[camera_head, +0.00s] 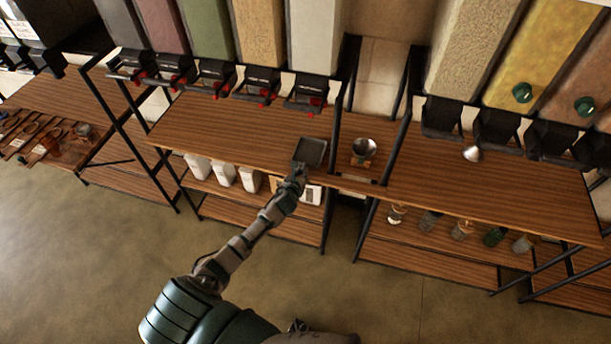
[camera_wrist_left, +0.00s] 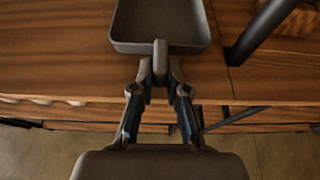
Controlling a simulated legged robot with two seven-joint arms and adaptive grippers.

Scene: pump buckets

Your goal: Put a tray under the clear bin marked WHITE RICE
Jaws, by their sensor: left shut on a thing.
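A dark grey rectangular tray (camera_head: 311,151) is at the front edge of the wooden shelf, and its empty inside shows in the left wrist view (camera_wrist_left: 160,22). My left gripper (camera_head: 298,176) is shut on the tray's short handle, which shows between the fingers in the left wrist view (camera_wrist_left: 160,66). I cannot tell whether the tray touches the shelf. A clear bin with pale contents (camera_head: 315,35) stands behind the tray, with a black dispenser (camera_head: 308,90) at its foot. No WHITE RICE label is readable. My right gripper is out of view.
More filled bins line the back, with dark dispensers. A black rack post (camera_head: 336,125) stands just right of the tray. A scale with a metal bowl (camera_head: 364,147) is past it. White containers (camera_head: 223,173) stand on the lower shelf. The wooden shelf (camera_head: 225,130) is clear left of the tray.

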